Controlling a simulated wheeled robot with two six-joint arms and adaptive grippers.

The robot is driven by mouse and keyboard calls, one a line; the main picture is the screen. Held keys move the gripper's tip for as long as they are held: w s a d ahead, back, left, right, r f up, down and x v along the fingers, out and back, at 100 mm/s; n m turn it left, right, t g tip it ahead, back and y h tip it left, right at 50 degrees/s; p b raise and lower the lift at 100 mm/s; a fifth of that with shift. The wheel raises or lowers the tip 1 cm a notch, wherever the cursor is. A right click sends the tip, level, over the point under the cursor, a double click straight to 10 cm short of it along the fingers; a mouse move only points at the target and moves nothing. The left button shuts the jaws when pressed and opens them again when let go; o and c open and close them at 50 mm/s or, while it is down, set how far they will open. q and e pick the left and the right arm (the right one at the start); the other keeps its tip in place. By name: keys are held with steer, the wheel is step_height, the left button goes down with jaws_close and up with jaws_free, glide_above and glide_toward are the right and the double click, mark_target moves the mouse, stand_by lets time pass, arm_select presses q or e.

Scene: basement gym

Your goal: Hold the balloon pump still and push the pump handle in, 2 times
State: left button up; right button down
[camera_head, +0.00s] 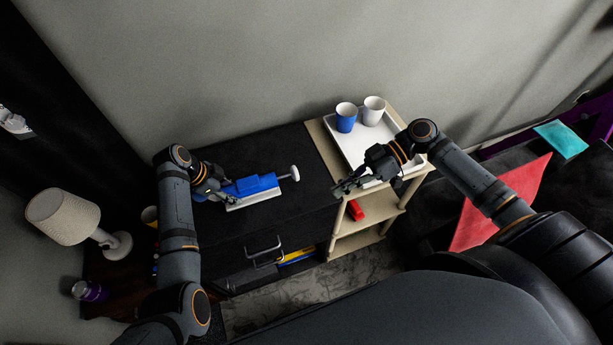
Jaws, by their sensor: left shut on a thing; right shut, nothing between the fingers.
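The blue balloon pump (258,184) lies on the black cabinet top, with a pale grey base along its front edge. Its white pump handle (294,173) sticks out on a short rod at the right end. My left gripper (226,193) is shut on the left part of the pump; its fingers partly hide that end. My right gripper (340,188) is shut and empty, to the right of the handle and apart from it, near the cabinet's right edge.
A wooden shelf unit (360,233) adjoins the cabinet (225,152) on the right. A lamp (66,216) stands at left. The cabinet top behind the pump is clear.

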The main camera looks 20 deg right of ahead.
step_height(320, 180, up, 7)
steer(key=s+n+g+h, duration=0.1)
steer(key=s+n+g, duration=0.1)
steer(key=n, duration=0.3)
steer(key=w+d+f+m+t+h, duration=0.2)
steer(key=w+f+m+t, duration=0.3)
steer(key=w+m, duration=0.25)
steer(key=w+d+f+m+t+h, duration=0.1)
steer(key=w+f+m+t+h, duration=0.1)
steer(key=w+f+m+t, duration=0.45)
steer(key=w+d+r+m+t+h, duration=0.2)
steer(key=w+d+m+t+h, duration=0.15)
steer(key=m, duration=0.35)
steer(key=w+d+r+m+t+h, duration=0.1)
steer(key=w+d+m+t+h, duration=0.15)
steer(key=w+m+t, duration=0.4)
steer(key=s+a+r+m+t, duration=0.2)
steer(key=s+a+m, duration=0.2)
steer(key=a, duration=0.1)
steer(key=s+a+f+m+g+y, duration=0.1)
steer(key=s+f+m+g+y, duration=0.1)
steer(key=s+f, duration=1.1)
steer(key=shift+s+a+f+m+g+y, duration=0.35)
steer(key=shift+s+g+y, duration=0.05)
steer(key=shift+g, duration=0.35)
